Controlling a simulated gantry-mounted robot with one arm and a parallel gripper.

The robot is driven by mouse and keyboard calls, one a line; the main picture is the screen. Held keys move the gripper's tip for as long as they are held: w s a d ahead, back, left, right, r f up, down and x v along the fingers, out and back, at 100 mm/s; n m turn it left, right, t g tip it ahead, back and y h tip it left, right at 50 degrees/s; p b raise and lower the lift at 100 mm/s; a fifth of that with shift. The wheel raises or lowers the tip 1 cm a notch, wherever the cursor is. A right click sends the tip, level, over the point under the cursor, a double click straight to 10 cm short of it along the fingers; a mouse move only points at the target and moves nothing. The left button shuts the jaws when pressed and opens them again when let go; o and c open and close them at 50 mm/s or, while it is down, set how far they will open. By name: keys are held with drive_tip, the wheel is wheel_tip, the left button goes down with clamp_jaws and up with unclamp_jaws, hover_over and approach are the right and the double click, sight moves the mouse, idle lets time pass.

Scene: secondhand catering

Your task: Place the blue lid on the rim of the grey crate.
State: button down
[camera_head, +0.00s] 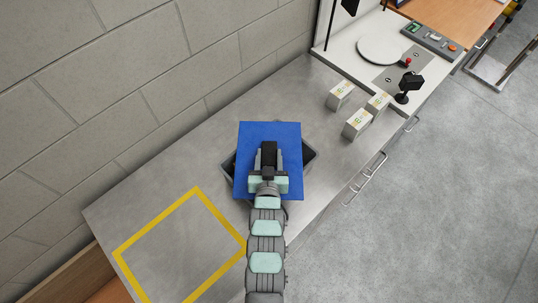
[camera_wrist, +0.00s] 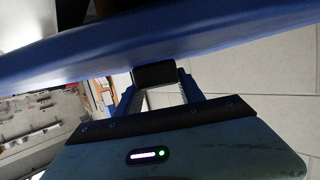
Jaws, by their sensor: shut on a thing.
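The blue lid (camera_head: 285,135) is a flat rectangular panel in the middle of the head view. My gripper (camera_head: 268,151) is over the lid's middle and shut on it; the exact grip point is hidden. In the wrist view the lid (camera_wrist: 225,35) spans the top as a tilted blue band, with my gripper (camera_wrist: 155,76) against it. The grey crate (camera_head: 310,157) is beneath the lid, mostly hidden; parts of its rim show at the lid's left and right. The lid is turned relative to the crate. I cannot tell whether lid and rim touch.
The crate stands on a grey metal counter (camera_head: 135,207) along a block wall (camera_head: 120,80). A yellow taped outline (camera_head: 150,227) lies empty at lower left. Several small white boxes (camera_head: 357,124), a black stand device (camera_head: 406,90) and a white round plate (camera_head: 380,50) are at upper right.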

drive_tip(key=shift+f, duration=0.15)
drive_tip(key=c, duration=0.6)
unclamp_jaws()
drive_tip(key=shift+c, duration=0.2)
